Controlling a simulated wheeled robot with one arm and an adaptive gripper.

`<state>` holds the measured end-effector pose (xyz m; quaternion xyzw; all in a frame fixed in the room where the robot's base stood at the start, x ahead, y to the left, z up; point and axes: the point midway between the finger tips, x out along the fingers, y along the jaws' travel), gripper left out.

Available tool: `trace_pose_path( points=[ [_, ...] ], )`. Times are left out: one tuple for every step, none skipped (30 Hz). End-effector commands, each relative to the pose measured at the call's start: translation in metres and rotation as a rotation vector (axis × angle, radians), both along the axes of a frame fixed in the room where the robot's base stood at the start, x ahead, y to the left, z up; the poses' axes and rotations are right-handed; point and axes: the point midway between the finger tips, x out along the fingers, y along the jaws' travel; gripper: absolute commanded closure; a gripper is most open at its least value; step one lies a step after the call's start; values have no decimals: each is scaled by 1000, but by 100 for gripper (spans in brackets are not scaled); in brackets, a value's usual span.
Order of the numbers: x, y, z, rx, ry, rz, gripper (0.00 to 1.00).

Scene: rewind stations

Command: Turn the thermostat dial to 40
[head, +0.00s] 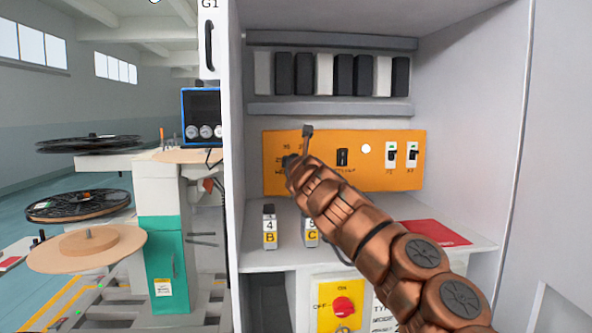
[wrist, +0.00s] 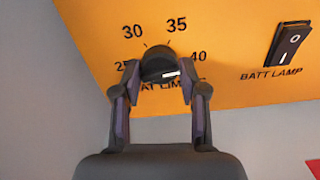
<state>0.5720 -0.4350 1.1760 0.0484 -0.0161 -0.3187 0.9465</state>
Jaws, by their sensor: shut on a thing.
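The thermostat dial (wrist: 158,64) is a dark round knob on an orange panel (wrist: 90,40), with 25, 30, 35 and 40 printed around it. Its white mark (wrist: 171,74) lies on the right side of the knob, on the side of the 40 (wrist: 198,57). My gripper (wrist: 159,80) is shut on the dial, one finger at its left and one at its right. The fingers partly cover the lettering under the dial. In the head view my arm hides most of the dial's area at the left end of the orange panel (head: 390,177).
A BATT LAMP rocker switch (wrist: 289,45) sits right of the dial. Two breakers (head: 391,155) are farther right. Tagged blocks B (head: 270,228) and C (head: 311,232) stand on the shelf below, with a red sheet (head: 436,233) at right. Cabinet walls close in both sides.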

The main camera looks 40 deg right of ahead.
Motion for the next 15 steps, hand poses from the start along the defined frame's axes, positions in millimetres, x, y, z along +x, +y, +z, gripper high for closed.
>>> trace_pose_path(
  points=[
    [0,0,-3,24,-16,1,92],
    [0,0,-3,35,-25,1,92],
    [0,0,-3,50,-35,0,92],
    [1,0,-3,58,-42,1,92],
    [1,1,-3,66,-48,1,92],
    [1,1,-3,76,-55,1,92],
    [1,1,-2,82,-60,1,92],
    [1,1,-2,89,-65,1,92],
    [1,1,-2,95,-70,1,92],
    [1,1,-2,99,-73,1,92],
    [1,1,-2,102,-75,2,92],
    [1,1,-2,105,-78,2,92],
    [1,1,-2,108,-79,1,92],
    [1,1,-2,110,-80,1,92],
    [1,1,-1,112,-81,1,92]
  ],
)
